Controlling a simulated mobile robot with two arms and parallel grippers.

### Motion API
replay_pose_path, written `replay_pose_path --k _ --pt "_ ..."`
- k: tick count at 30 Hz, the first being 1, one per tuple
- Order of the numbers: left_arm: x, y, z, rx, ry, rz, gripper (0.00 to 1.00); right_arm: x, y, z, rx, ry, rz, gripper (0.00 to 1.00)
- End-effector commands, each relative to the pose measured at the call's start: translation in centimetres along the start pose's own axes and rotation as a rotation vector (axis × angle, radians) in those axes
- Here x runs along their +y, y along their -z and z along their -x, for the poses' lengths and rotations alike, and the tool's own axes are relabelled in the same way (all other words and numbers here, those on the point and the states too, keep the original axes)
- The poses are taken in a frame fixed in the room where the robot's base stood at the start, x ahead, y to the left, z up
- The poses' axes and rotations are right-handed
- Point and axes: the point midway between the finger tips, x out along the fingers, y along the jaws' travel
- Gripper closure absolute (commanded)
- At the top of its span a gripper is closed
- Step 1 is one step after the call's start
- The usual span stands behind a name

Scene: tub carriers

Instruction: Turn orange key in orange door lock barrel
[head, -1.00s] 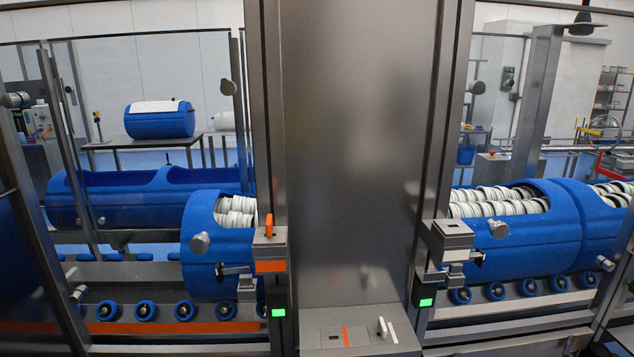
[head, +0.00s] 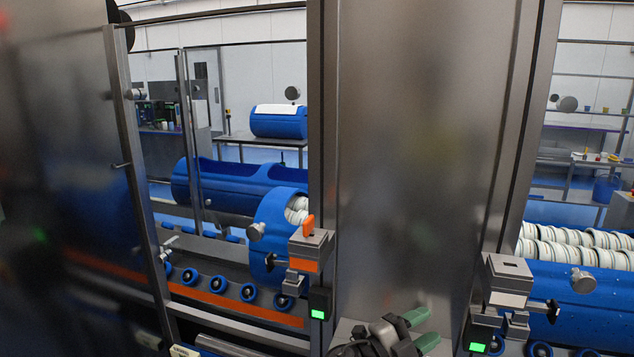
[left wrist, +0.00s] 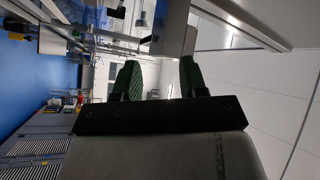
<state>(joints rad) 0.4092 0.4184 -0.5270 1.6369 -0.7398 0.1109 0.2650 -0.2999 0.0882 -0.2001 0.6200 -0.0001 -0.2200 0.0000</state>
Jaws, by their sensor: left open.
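The orange key (head: 308,227) stands upright on top of the grey lock block with an orange band (head: 304,265), on the left post of the middle steel panel. The slot under the key is too small to make out. My left gripper (head: 422,331) has green fingertips. It is open and empty at the bottom of the head view, below and to the right of the key and apart from it. Its fingers also show in the left wrist view (left wrist: 158,78), spread apart. The key cannot be made out there. My right gripper is not in view.
A plain grey lock block (head: 509,267) sits on the right post. Green lights (head: 318,314) glow below the blocks. A blue tub carrier (head: 272,222) stands behind the left opening, above blue rollers (head: 219,285). The steel panel (head: 420,160) fills the middle.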

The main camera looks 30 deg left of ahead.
Motion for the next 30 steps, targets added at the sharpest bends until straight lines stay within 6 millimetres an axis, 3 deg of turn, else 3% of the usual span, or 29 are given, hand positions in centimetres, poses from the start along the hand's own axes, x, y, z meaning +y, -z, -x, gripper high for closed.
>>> replay_pose_path --k 1,4,9,14,19,24,27,30 --pt "-2.0 1.8 -1.6 0.122 -0.031 -0.112 0.57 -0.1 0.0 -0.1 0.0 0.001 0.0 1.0" --pt "-4.4 4.8 -3.2 0.334 -0.136 -0.318 0.57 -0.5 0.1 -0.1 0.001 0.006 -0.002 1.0" --pt "-7.4 6.7 -3.6 0.576 -0.416 -0.671 0.57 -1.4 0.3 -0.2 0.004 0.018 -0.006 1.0" --pt "-11.7 4.6 -2.0 0.622 -0.773 -0.966 0.57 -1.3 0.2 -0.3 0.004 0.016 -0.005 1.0" --pt "-19.9 0.5 1.8 0.452 -1.19 -1.183 0.57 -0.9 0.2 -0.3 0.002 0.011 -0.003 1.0" --pt "-28.7 -1.8 6.9 0.163 -1.513 -1.235 0.57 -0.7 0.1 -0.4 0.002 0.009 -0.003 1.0" --pt "-32.0 -2.1 9.1 0.036 -1.614 -1.219 0.57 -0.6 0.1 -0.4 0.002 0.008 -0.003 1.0" --pt "-33.7 -2.2 10.5 -0.035 -1.667 -1.202 0.57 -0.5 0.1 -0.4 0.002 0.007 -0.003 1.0"
